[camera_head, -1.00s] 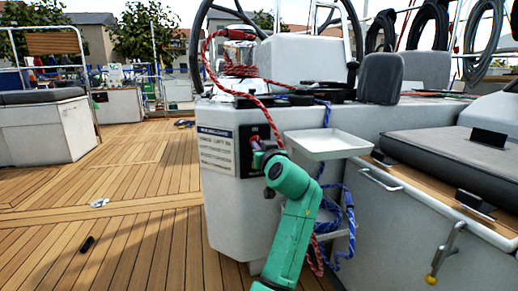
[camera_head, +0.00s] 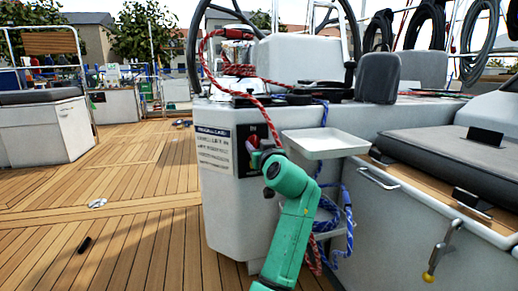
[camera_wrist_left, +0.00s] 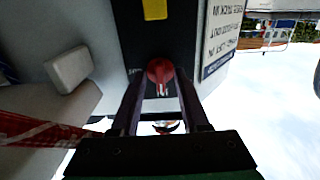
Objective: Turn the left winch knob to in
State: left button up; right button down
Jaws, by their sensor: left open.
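The left winch knob is red and sits on a dark panel (camera_head: 247,134) on the front of the white console. In the left wrist view the knob (camera_wrist_left: 159,70) lies between the two dark fingertips of my left gripper (camera_wrist_left: 160,82). The fingers stand apart on either side of it, and I cannot tell whether either one touches it. In the head view my left gripper (camera_head: 256,155) is up against the panel and hides much of the knob. The panel's lettering is too small to read surely. My right gripper is not in view.
A white sign (camera_head: 214,149) is beside the panel. A white tray (camera_head: 325,143) juts out just right of my arm. A red rope (camera_head: 256,101) hangs down close to the knob, and blue rope (camera_head: 341,215) hangs below the tray. The wooden deck (camera_head: 110,195) at left is largely clear.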

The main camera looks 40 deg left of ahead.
pick_arm(q)
jog(key=b+v, duration=0.2)
jog(key=v, duration=1.2)
jog(key=shift+d, duration=0.25)
jog(key=shift+s, duration=0.1)
